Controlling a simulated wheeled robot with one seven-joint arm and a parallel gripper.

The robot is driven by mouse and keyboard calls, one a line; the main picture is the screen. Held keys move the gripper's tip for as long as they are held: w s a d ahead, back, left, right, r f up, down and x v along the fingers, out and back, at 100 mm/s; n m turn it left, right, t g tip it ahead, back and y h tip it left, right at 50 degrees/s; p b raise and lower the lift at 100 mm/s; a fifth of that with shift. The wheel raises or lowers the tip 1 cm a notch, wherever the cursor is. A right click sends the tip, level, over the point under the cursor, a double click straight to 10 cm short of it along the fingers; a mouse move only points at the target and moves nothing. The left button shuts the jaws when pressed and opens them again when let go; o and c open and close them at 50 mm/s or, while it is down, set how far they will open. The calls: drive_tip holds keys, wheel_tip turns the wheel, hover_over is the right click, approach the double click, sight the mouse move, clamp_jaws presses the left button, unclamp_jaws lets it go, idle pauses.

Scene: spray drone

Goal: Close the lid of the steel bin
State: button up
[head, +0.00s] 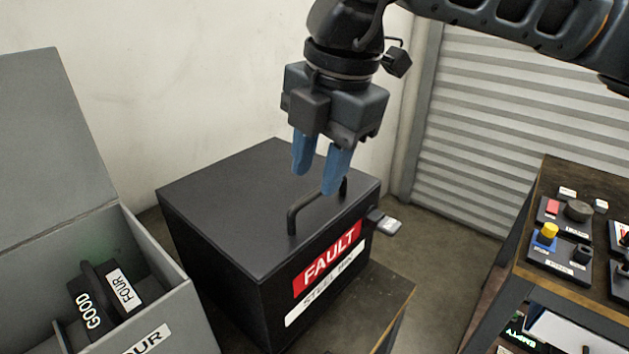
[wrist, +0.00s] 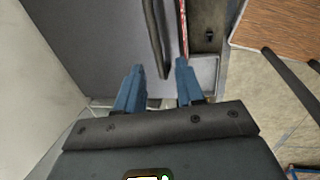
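The steel bin (head: 215,265) is a black box with red FAULT and white STEEL BIN labels on its front. Its flat black lid (head: 240,200) lies down level on the box, and I see no gap along its edge. A black bar handle (head: 305,207) stands on the lid near the front edge; it also shows in the wrist view (wrist: 155,40). My gripper (head: 319,180) points down just above the lid beside the handle. Its two blue fingers are apart with nothing held between them, also in the wrist view (wrist: 160,72).
A grey box (head: 165,275) with its lid raised stands at the left; a black object (head: 105,290) marked GOOD and FOUR is inside. A small latch-like part (head: 385,222) sticks out at the bin's right. A shelf (head: 560,180) with control boxes stands at the right.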

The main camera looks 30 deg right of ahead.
drive_tip(key=shift+v, duration=2.2)
